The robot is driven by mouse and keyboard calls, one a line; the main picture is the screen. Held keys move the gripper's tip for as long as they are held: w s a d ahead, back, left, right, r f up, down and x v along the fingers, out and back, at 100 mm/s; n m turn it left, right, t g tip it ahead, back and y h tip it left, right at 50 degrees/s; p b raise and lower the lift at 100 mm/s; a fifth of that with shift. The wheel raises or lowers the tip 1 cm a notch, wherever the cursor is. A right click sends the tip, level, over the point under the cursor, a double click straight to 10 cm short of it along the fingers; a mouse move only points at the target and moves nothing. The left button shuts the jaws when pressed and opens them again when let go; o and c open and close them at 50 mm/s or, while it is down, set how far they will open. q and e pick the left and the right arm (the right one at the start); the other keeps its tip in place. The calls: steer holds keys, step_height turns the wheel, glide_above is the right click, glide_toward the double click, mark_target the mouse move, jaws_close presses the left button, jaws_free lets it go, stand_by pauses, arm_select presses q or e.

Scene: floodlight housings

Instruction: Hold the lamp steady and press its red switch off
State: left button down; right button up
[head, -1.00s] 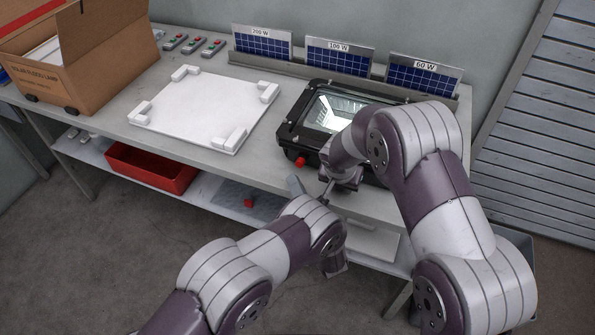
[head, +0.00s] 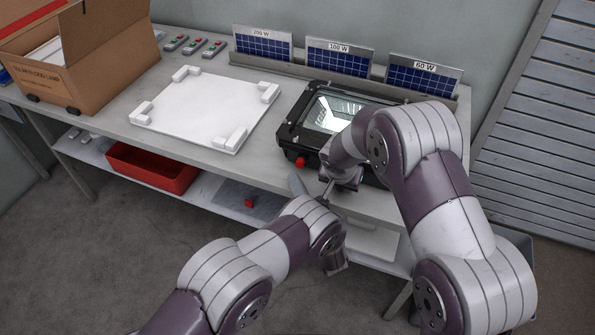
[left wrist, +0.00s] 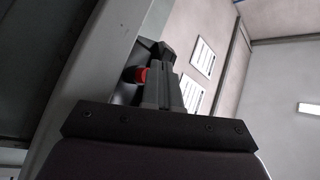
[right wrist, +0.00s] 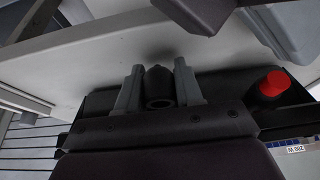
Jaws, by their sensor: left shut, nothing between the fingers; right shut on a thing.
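The lamp (head: 288,136) is a black floodlight housing with a bright glass front, lying on the bench with its glass up. Whether the brightness is light or reflection I cannot tell. Its red switch (head: 301,162) sticks out of the near side; it also shows in the left wrist view (left wrist: 141,74) and the right wrist view (right wrist: 273,84). My left gripper (head: 296,184) is shut and empty, just in front of the switch; contact is unclear. My right gripper (right wrist: 159,88) is shut on a black cylindrical part of the lamp; my arm hides this grip in the head view.
A white board with corner blocks (head: 205,105) lies left of the lamp. Solar panels (head: 338,58) stand in a rail behind. A cardboard box (head: 110,60) and small switch boxes (head: 194,46) are at the left. A red bin (head: 150,168) sits on the lower shelf.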

arm_select(q)
steer(key=shift+w+d+r, duration=0.15)
steer(key=shift+w+r, duration=0.3)
steer(key=shift+r, duration=0.2)
stand_by(0.4)
steer(key=shift+s, duration=0.1)
steer(key=shift+f, duration=0.2)
steer(key=shift+s, duration=0.1)
steer(key=shift+s+a+f, duration=0.2)
steer(key=shift+s+a, duration=0.1)
steer(key=shift+s, duration=0.45)
steer(key=shift+s+a+f, duration=0.15)
steer(key=shift+s+a, duration=0.2)
steer(key=shift+s, duration=0.45)
steer(key=shift+s+a+f, duration=0.2)
steer(key=shift+s+a, duration=0.1)
steer(key=shift+s, duration=0.45)
steer(key=shift+r, duration=0.1)
stand_by(0.6)
